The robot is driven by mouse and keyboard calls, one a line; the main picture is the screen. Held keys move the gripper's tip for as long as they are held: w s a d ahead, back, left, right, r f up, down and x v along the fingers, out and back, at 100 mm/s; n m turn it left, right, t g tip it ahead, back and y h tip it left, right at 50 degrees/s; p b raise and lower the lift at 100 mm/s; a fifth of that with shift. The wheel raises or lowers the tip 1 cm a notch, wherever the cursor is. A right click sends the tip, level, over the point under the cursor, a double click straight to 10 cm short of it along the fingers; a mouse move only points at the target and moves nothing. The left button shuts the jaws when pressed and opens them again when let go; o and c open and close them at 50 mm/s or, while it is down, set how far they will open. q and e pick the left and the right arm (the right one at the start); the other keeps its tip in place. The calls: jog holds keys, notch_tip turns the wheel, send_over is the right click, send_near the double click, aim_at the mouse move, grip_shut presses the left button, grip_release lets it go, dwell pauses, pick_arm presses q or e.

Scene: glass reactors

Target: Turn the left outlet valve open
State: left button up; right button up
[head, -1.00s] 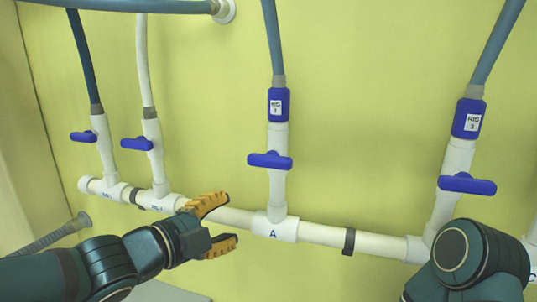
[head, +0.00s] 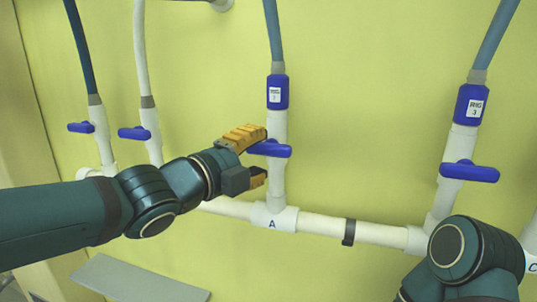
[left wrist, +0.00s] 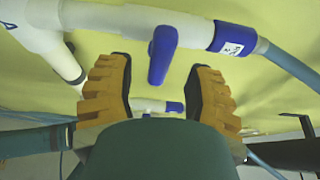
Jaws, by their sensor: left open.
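The middle valve's blue handle (head: 270,149) sits on a white vertical pipe (head: 278,185) above the tee marked "A". The handle lies crosswise to its pipe. My left gripper (head: 262,157) is open at the left end of this handle, with one yellow finger above and one below. In the left wrist view the handle (left wrist: 161,52) shows ahead, in line with the gap between the open fingers (left wrist: 165,88). I cannot tell whether either finger touches it. My right gripper is out of view; only part of my right arm shows at the lower right.
Another blue handle (head: 469,172) is on the "RIG 3" pipe at right. Two more blue handles (head: 81,127) (head: 134,133) are at far left. A white horizontal pipe (head: 325,225) runs below. A grey panel (head: 135,283) lies lower left. The yellow wall (head: 370,110) is close behind.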

aim_at(264, 152)
pick_arm(q)
jog(key=shift+x, duration=1.8)
jog(key=shift+c, duration=0.4)
jog(key=shift+s, duration=0.1)
grip_shut()
